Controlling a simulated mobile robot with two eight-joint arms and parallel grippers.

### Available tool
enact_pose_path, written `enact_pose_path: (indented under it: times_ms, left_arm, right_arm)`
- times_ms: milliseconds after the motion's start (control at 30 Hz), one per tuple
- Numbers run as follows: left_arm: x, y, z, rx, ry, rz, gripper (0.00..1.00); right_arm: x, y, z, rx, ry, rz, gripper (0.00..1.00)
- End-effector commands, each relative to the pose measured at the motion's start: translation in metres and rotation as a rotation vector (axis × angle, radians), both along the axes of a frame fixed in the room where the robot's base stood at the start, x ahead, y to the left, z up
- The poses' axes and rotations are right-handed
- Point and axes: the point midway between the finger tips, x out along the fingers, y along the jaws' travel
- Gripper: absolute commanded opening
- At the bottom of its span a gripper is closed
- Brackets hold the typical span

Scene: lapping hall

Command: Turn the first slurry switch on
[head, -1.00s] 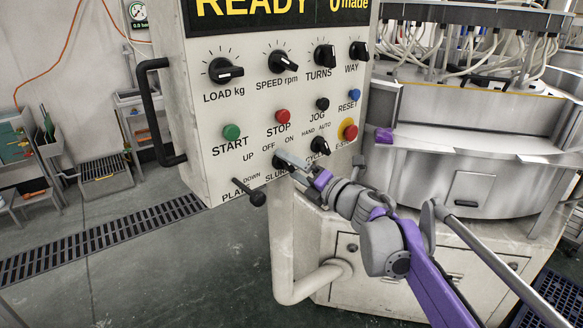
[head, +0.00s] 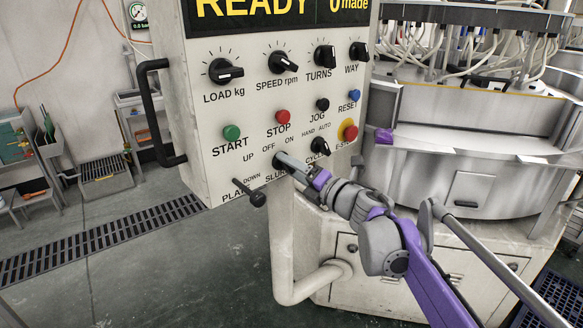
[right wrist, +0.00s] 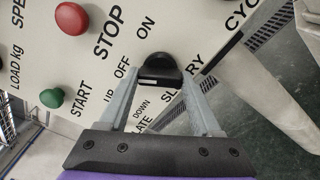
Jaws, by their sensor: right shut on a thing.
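The slurry switch is a black rotary knob (head: 279,166) low on the pale control panel (head: 205,170), under the OFF and ON marks. My right gripper (head: 284,160) reaches it from the right and hides part of it. In the right wrist view the black knob (right wrist: 160,70) lies between the two grey fingers of my right gripper (right wrist: 163,92), which is shut on it. Which mark the knob points to is hard to tell. My left gripper is not in view.
The CYCLE switch (head: 320,146) sits close to the right of my gripper, with the red E-stop (head: 349,131) beyond it. The black PLATE lever (head: 256,198) juts out to the lower left. A beige pipe (head: 285,255) stands below the panel.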

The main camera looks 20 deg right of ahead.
Motion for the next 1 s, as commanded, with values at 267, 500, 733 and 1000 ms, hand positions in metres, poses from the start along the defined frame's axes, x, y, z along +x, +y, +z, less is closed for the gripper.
enact_pose_path:
  times_ms: [267,500,733,1000]
  left_arm:
    - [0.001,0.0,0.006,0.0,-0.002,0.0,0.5]
    - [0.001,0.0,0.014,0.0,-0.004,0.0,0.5]
    - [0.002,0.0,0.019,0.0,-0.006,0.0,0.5]
    - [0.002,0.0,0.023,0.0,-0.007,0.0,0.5]
  right_arm:
    - [0.0,0.0,0.001,0.101,0.038,0.0,0.09]
    - [0.0,0.0,0.002,0.286,0.108,0.0,0.09]
    - [0.0,0.0,0.001,0.491,0.186,0.0,0.09]
    - [0.0,0.0,0.001,0.715,0.271,-0.001,0.09]
